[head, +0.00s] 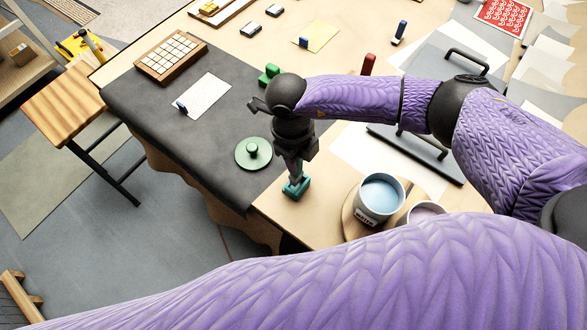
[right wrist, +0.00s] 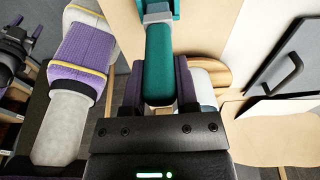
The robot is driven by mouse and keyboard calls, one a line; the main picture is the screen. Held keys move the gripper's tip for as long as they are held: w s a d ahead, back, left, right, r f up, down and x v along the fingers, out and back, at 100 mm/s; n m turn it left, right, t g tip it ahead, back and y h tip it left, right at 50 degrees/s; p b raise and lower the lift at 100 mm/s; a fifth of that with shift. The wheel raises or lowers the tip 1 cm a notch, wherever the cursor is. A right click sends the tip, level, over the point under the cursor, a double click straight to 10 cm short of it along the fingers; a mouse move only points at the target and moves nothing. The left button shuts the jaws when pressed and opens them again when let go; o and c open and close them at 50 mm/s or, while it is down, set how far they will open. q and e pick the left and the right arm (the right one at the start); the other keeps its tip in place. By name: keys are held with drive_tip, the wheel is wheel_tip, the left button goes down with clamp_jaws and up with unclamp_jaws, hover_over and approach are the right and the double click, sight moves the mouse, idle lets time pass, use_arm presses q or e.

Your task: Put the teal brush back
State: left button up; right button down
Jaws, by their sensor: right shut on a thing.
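The teal brush (head: 296,188) is in my right gripper (head: 297,160), which is shut on it. It hangs low over the front corner of the wooden table (head: 285,210), left of the paint pots; I cannot tell if it touches the wood. In the right wrist view the teal handle (right wrist: 159,60) lies between the two fingers of the same gripper (right wrist: 160,80), and the brush's wider teal end is at the top edge.
A green round knobbed piece (head: 253,153) lies on the dark mat (head: 215,130). A black-handled grey panel (head: 415,152) lies behind the pots.

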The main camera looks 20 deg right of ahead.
wheel_tip(320, 180, down, 4)
drive_tip(key=shift+r, duration=0.2)
drive_tip(key=shift+f+b, duration=0.15)
drive_tip(key=shift+b, duration=0.2)
drive_tip(key=shift+c, duration=1.8)
unclamp_jaws()
wheel_tip(320, 180, up, 12)
drive_tip(key=w+p, duration=0.1)
drive_tip(key=shift+a, duration=0.45)
